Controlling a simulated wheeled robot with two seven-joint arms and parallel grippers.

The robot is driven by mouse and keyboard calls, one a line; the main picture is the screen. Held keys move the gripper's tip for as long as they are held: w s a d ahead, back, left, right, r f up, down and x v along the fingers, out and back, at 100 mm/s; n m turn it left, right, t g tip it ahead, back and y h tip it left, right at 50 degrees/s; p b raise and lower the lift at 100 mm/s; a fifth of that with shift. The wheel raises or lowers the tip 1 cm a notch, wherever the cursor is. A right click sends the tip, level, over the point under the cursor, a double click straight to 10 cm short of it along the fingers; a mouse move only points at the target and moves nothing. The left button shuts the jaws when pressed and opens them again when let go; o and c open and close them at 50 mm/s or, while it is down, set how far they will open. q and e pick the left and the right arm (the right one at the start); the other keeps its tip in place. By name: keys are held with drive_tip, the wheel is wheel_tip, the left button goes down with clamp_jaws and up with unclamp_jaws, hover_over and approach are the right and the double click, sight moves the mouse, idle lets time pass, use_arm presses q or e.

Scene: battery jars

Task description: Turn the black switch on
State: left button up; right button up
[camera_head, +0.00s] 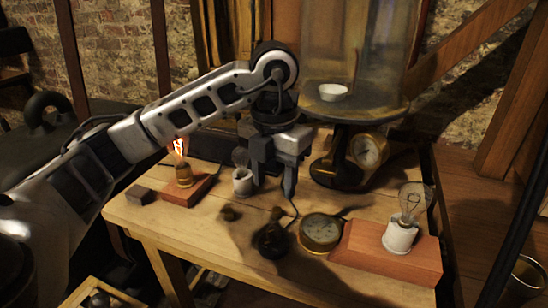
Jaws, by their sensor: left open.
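A small black device with an upright stem (271,238), which looks like the black switch, stands near the front middle of the wooden table. Its lever position is too dark to tell. My left gripper (273,186) points down above and behind it, apart from it. Its two fingers are spread with nothing between them. The left bulb (180,150) glows orange on a brass socket and wooden block. A clear bulb (412,203) in a white socket on the right block (386,252) is unlit. My right gripper is not in view.
A brass gauge (320,232) lies right of the black device. Another bulb in a white socket (242,178) stands just left of my gripper. A glass bell jar (352,60) with a dial (367,151) stands behind. Bare table (172,232) shows at front left.

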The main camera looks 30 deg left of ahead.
use_arm(q)
drive_tip(key=shift+r+p, duration=0.4)
drive_tip(key=shift+r, duration=1.65)
